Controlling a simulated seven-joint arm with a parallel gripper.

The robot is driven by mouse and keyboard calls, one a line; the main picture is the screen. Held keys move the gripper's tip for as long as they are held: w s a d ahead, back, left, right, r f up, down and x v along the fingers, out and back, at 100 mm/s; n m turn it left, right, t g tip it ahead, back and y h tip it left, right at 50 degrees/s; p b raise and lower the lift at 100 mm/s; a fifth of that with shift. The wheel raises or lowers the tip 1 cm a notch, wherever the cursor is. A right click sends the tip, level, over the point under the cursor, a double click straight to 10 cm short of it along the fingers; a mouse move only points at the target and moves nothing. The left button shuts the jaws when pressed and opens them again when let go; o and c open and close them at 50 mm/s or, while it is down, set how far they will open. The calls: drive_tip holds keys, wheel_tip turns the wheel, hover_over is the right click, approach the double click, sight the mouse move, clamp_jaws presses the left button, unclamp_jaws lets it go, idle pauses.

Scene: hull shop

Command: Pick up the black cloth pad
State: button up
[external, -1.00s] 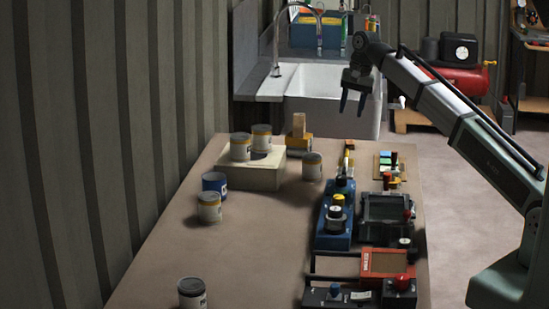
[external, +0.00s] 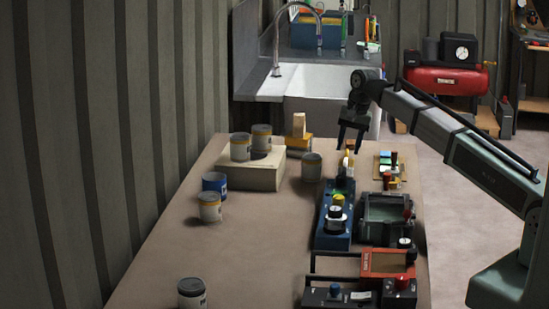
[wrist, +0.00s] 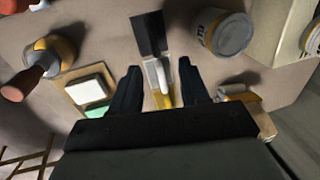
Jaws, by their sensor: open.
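A dark flat rectangle (wrist: 149,33), which looks like the black cloth pad, lies on the table at the top centre of the wrist view. It is beyond my fingertips and meets the end of a grey flat piece with a white and yellow part (wrist: 161,82). I cannot make the pad out clearly in the external view. My gripper (external: 349,148) is open and empty, pointing down over the far part of the table. In the wrist view its two fingers (wrist: 160,80) stand on either side of the grey and white piece, with no contact visible.
A can (wrist: 222,33) and a pale block (external: 252,172) with cans on it stand to the left. A tile with coloured pieces (external: 388,169) lies to the right. Blue (external: 334,220) and dark green (external: 384,219) equipment stands nearer the camera.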

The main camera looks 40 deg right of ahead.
sight(345, 168)
drive_tip(key=shift+w+a+f, duration=0.1)
drive_tip(key=shift+f, duration=0.8)
drive_tip(key=shift+a+f, duration=0.15)
drive_tip(key=shift+f, duration=1.15)
drive_tip(key=shift+a+f, duration=0.1)
drive_tip(key=shift+f, duration=1.2)
clamp_jaws()
